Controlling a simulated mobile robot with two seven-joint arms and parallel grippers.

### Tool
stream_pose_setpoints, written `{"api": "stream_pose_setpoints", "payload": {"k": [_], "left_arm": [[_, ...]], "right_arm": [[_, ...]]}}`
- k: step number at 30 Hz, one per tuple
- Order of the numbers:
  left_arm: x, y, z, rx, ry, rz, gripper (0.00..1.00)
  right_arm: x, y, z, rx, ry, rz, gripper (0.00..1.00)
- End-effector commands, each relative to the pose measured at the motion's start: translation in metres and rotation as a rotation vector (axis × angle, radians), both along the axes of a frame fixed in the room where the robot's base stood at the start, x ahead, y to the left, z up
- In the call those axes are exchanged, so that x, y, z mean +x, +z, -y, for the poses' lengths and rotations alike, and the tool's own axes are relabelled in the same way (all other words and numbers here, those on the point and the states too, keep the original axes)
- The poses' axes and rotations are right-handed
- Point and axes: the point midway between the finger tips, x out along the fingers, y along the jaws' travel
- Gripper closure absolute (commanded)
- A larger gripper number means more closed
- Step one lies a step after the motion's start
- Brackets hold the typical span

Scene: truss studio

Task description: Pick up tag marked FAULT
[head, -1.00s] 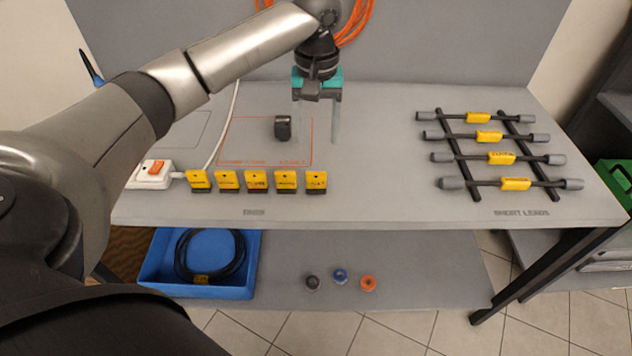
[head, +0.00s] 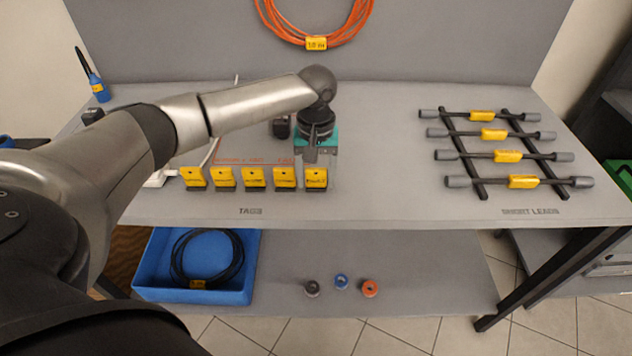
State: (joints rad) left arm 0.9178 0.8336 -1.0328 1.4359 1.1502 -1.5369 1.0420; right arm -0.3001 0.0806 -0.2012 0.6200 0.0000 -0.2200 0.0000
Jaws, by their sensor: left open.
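Several yellow tags stand in a row of dark holders along the front of the grey table, above the printed word TAGS. Their print is too small to read, so I cannot tell which one says FAULT. The rightmost tag (head: 316,177) is directly below my left gripper (head: 317,180). That gripper is open, pointing down, with its clear fingers around or just in front of and behind this tag; I cannot tell whether they touch it. Another tag (head: 285,177) stands just left of it. My right gripper is out of view.
A rack with short leads (head: 500,156) lies at the right of the table. A black object (head: 281,127) stands behind the tags. A blue bin (head: 150,283) with a coiled cable and several small rolls sit on the lower shelf. The table's middle right is clear.

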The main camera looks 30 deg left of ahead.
Motion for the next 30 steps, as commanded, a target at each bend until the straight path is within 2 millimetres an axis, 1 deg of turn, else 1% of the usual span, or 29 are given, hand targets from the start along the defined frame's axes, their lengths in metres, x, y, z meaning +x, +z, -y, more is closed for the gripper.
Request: {"api": "stream_pose_setpoints", "payload": {"k": [6,22,23,30], "left_arm": [[0.0002,-0.0005,0.0001,0.001,0.000,0.001,0.35],[0.0001,-0.0003,0.0002,0.000,0.000,0.000,0.95],[0.0001,-0.0003,0.0002,0.000,0.000,0.000,0.96],[0.0003,0.0017,0.0001,0.000,0.000,0.001,0.96]], "right_arm": [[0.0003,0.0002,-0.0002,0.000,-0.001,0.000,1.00],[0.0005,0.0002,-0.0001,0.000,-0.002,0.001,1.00],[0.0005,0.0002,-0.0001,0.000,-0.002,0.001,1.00],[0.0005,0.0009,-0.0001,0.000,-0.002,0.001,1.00]]}}
